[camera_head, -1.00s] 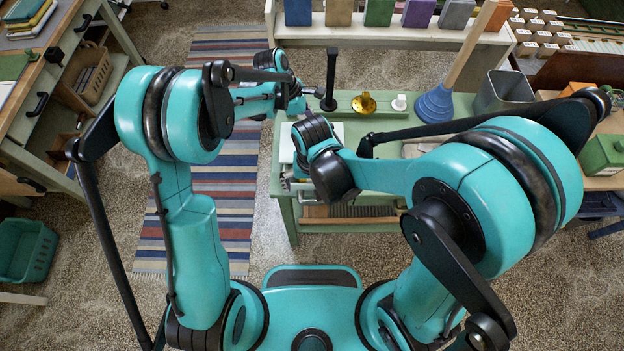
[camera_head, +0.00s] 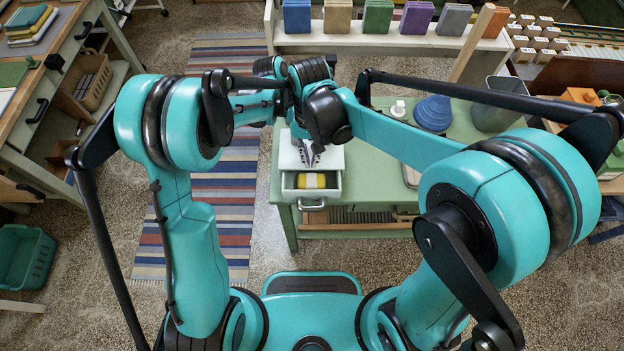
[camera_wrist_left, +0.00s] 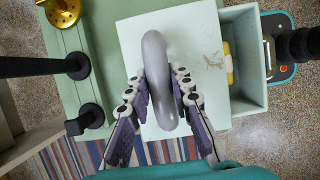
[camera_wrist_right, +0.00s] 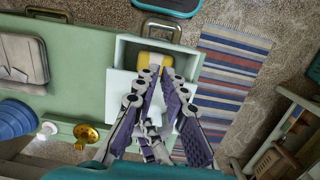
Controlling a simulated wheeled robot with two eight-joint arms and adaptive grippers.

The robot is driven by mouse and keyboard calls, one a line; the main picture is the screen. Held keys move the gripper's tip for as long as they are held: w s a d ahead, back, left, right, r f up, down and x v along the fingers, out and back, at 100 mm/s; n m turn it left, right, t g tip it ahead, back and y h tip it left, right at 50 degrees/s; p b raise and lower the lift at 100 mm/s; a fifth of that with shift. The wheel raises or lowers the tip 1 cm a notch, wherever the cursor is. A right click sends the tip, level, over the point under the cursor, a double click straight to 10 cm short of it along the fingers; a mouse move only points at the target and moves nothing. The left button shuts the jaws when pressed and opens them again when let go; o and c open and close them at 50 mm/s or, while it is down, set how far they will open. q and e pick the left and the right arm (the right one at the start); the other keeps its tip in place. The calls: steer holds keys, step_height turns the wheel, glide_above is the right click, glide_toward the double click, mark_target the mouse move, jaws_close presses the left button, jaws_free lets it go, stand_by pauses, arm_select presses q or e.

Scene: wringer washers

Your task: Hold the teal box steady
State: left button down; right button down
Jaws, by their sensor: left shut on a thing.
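The teal box (camera_head: 333,158), a pale mint box with a drawer (camera_head: 320,199), stands on a green bench. Its drawer is pulled out and holds a yellow-and-white item (camera_head: 312,181). In the left wrist view, my left gripper (camera_wrist_left: 160,82) is shut on the grey curved handle (camera_wrist_left: 155,60) on top of the box (camera_wrist_left: 205,50). My left fingers are hidden in the head view. My right gripper (camera_head: 310,155) is above the box near the drawer, open and empty; its fingertips (camera_wrist_right: 160,74) are a little apart, over the yellow item in the right wrist view.
The green bench (camera_head: 380,180) also bears a blue plunger (camera_head: 433,112) and a grey bin (camera_head: 500,100). A brass piece (camera_wrist_right: 87,134) and a metal-handled tray (camera_wrist_right: 22,60) show in the right wrist view. A striped rug (camera_head: 215,215) lies left of the bench.

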steer(key=w+d+r+g, duration=0.1)
steer(key=w+r+g, duration=0.1)
steer(key=w+r, duration=0.45)
steer(key=x, duration=2)
steer(key=shift+s+a, duration=0.3)
steer(key=s, duration=0.3)
steer(key=shift+s, duration=0.2)
